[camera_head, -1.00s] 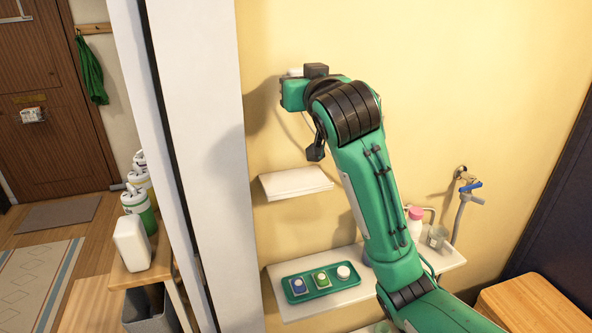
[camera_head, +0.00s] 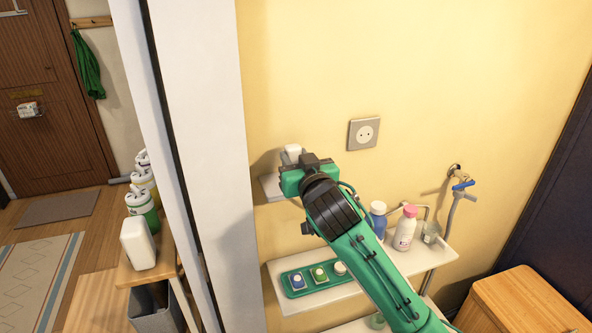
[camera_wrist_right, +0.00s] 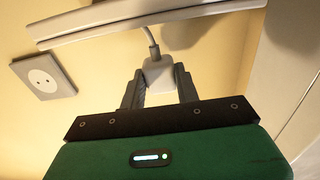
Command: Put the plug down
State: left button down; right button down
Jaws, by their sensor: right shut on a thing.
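The white plug (camera_wrist_right: 158,76) is between the fingers of my right gripper (camera_wrist_right: 160,82) in the right wrist view, with its grey cord running off past the fingers toward the shelf edge. In the head view a white bit of the plug (camera_head: 293,152) shows above my right gripper (camera_head: 298,163). The gripper is in front of the small upper wall shelf (camera_head: 270,188) and hides most of it. I cannot tell whether the plug touches the shelf. The shelf's edge (camera_wrist_right: 150,22) crosses the top of the wrist view. My left gripper is not in view.
A wall socket (camera_head: 363,133) is empty, right of the gripper; it also shows in the wrist view (camera_wrist_right: 42,77). Below, a lower shelf (camera_head: 330,295) bears a green tray (camera_head: 310,286), bottles (camera_head: 405,230) and a glass. A white pillar (camera_head: 200,150) stands close on the left.

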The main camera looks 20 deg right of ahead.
notch_tip(320, 180, down, 4)
jog(key=shift+r+p, duration=0.2)
jog(key=shift+p, duration=0.2)
jog(key=shift+f+b, duration=0.35)
jog(key=shift+f, duration=0.25)
jog(key=shift+f, duration=0.1)
jog(key=c, duration=1)
grip_release()
